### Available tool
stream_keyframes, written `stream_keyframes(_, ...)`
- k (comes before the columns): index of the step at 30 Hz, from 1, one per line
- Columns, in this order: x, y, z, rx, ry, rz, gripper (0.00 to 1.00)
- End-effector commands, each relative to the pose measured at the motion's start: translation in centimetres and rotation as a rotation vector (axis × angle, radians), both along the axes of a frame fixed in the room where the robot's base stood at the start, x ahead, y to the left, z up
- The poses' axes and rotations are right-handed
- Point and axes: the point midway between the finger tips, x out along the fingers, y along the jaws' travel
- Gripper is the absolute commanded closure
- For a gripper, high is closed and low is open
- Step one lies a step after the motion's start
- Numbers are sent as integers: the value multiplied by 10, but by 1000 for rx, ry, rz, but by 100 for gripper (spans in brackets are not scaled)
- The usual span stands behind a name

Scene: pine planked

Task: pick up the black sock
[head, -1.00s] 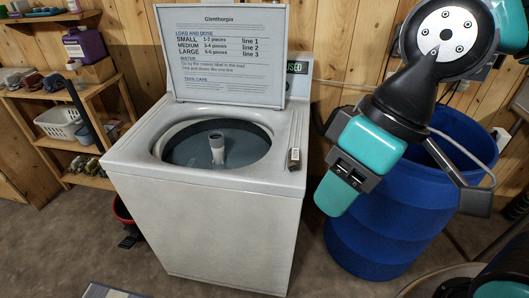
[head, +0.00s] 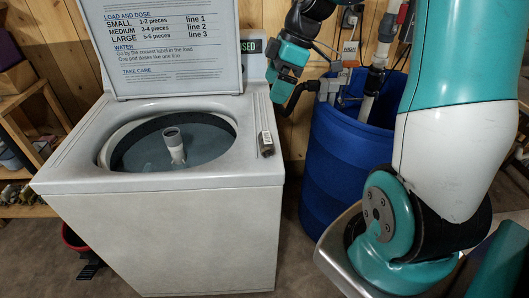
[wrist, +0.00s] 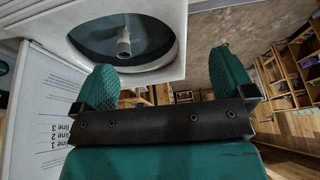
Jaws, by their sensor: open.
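I cannot make out a black sock in either view. The white top-loading washer (head: 150,230) stands open, with grey-blue liquid in its tub (head: 205,150) around a pale central post (head: 174,144). The dark liquid and tub rim may hide things. My gripper (head: 280,71) is in the air beyond the washer's back right corner in the head view, near the raised lid. In the wrist view my gripper (wrist: 165,75) has its two teal fingers wide apart with nothing between them, and the washer's tub (wrist: 155,50) shows beyond them.
The raised lid (head: 180,50) carries printed instructions. A small grey box-like item (head: 265,143) sits on the washer's right rim. A blue barrel (head: 345,165) with pipes stands at the right. Wooden shelves (head: 25,105) and a red bucket (head: 73,237) are at the left.

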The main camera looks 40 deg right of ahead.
Motion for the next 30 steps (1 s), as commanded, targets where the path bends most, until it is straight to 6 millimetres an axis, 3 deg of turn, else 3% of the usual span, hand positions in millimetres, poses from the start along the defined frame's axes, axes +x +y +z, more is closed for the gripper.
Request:
stream_keyframes(1,3,-22,-12,-5,-15,7,0)
stream_keyframes(3,5,-42,-19,-12,-35,30,0)
stream_keyframes(6,7,-51,-27,-17,-47,50,0)
stream_keyframes(21,26,-16,-119,-16,-46,58,0)
stream_keyframes(30,29,-9,-143,-18,-47,56,0)
